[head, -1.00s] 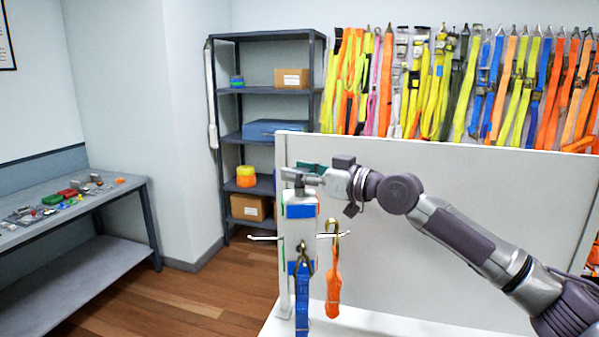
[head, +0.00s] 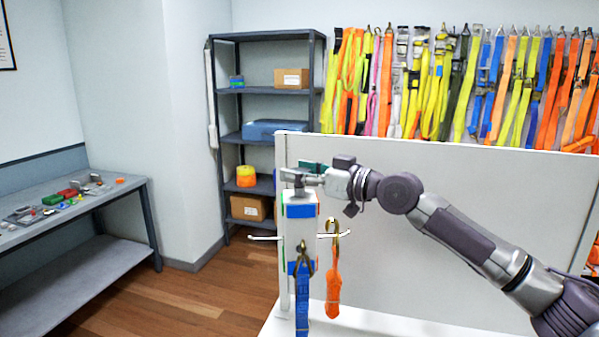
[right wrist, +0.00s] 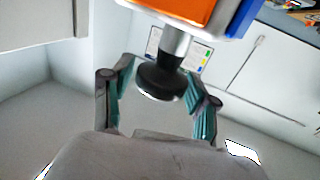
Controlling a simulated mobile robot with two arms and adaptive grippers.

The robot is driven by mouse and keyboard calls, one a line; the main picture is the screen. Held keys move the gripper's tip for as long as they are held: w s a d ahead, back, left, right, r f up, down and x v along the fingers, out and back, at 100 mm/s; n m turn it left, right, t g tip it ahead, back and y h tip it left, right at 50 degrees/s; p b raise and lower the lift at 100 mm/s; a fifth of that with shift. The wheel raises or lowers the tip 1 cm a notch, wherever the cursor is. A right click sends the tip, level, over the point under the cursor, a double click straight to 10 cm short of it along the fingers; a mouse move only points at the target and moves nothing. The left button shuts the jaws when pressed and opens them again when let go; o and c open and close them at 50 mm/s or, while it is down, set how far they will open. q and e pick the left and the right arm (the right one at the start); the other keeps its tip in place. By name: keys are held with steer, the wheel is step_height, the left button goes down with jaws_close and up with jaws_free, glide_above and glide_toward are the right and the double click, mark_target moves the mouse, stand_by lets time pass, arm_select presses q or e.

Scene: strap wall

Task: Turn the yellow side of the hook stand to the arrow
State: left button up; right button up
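The hook stand (head: 299,232) is a white upright post in front of the pale panel. Its blue-marked side faces me, with thin green at its left edge and red-orange at its right edge. No yellow side or arrow shows. A blue strap (head: 302,303) hangs at the front and an orange strap (head: 333,285) on the right hook; the left hook (head: 265,237) is bare. My right gripper (head: 300,172) is at the top of the stand. In the right wrist view its fingers (right wrist: 160,76) close around the dark knob (right wrist: 161,82), apparently touching both sides. My left gripper is not in view.
The pale panel (head: 430,220) stands behind my right arm. A shelf rack (head: 268,90) is farther back, and a grey workbench (head: 75,215) with small parts is at the left. Many straps hang on the back wall. Floor between bench and stand is clear.

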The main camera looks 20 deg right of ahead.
steer(key=shift+o, duration=0.6)
steer(key=shift+s+d, duration=0.1)
steer(key=shift+d, duration=0.05)
steer(key=v, duration=1.1)
steer(key=shift+s+d, duration=0.2)
steer(key=shift+s, duration=0.1)
